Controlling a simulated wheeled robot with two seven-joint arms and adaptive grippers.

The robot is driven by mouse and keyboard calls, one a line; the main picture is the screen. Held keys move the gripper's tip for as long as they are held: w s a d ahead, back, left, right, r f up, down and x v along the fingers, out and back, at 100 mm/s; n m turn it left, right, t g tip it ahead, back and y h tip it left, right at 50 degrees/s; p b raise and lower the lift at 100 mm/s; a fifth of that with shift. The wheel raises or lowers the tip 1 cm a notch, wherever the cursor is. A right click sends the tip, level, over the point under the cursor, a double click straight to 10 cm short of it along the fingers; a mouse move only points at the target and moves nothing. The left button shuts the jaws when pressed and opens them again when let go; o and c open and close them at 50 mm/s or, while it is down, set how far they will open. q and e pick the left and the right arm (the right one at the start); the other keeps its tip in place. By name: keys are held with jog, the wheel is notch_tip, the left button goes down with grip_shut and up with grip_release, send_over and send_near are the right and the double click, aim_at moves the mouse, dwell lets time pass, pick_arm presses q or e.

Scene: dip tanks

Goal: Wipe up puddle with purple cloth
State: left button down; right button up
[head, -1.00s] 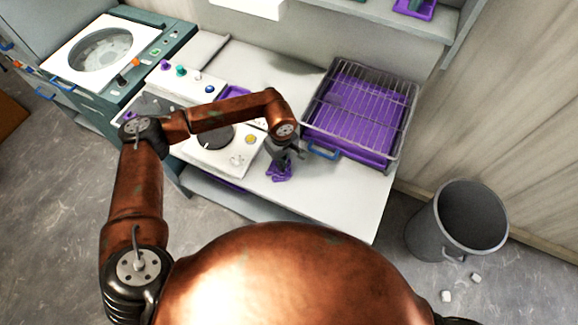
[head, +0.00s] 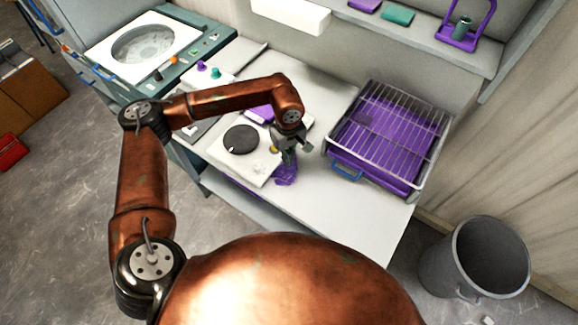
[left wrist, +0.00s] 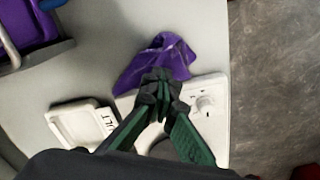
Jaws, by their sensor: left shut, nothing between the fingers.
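The crumpled purple cloth (head: 286,176) lies on the pale bench top near its front edge, to the right of the white stirrer plate. In the left wrist view the cloth (left wrist: 172,58) spreads just beyond the fingertips. My left gripper (head: 289,157) points down over the cloth. Its green fingers (left wrist: 160,88) are closed together with nothing between them, and their tips overlap the cloth's near edge in the picture. Whether they touch it I cannot tell. I cannot make out a puddle. My right gripper is out of view.
A purple tray with a wire rack (head: 388,135) stands right of the cloth. The white stirrer plate (head: 232,160) with a dark disc is close on the left. A shelf (head: 420,40) runs behind. A grey bin (head: 474,258) stands on the floor. Bench between cloth and rack is clear.

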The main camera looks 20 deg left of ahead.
pick_arm(q)
jog(key=shift+r+p, duration=0.6)
jog(key=shift+r, duration=1.45)
